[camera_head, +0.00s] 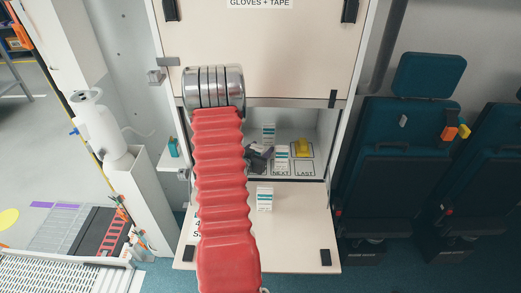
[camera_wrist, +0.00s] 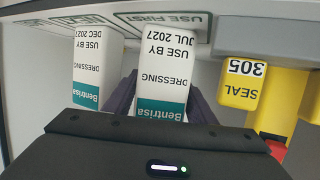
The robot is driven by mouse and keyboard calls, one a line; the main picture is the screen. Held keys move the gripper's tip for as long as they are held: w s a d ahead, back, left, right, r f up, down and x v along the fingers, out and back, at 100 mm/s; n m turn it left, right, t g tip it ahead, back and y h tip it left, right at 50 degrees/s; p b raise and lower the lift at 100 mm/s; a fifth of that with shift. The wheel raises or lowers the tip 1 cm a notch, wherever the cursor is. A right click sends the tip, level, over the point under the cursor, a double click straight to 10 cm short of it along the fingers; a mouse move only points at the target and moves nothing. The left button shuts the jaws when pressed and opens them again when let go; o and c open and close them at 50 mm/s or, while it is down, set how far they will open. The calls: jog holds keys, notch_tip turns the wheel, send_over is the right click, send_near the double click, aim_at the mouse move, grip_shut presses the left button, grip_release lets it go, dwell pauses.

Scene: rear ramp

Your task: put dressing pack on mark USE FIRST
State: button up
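In the wrist view, where print is upside down, a white and teal dressing pack (camera_wrist: 164,70), USE BY JUL 2027, is between the dark purple fingers of my gripper (camera_wrist: 163,108). The fingers sit close against both sides, with no clear gap. The USE FIRST mark (camera_wrist: 170,20) is just behind the pack; contact with the surface cannot be told. In the head view my gripper (camera_head: 259,155) is inside the cabinet compartment, and the red arm hides that mark. Another pack (camera_wrist: 97,68), DEC 2027, stands beside it at the NEXT mark, also seen in the head view (camera_head: 281,160).
A yellow seal (camera_wrist: 243,90) numbered 305 is close on the wrist view's right. In the head view another pack (camera_head: 268,131) stands farther back, a yellow item (camera_head: 303,147) is near LAST, and a pack (camera_head: 264,200) stands on the lowered flap (camera_head: 300,230).

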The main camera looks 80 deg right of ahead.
jog(key=shift+o, duration=1.1)
jog(key=shift+r, duration=0.15)
jog(key=v, duration=1.2)
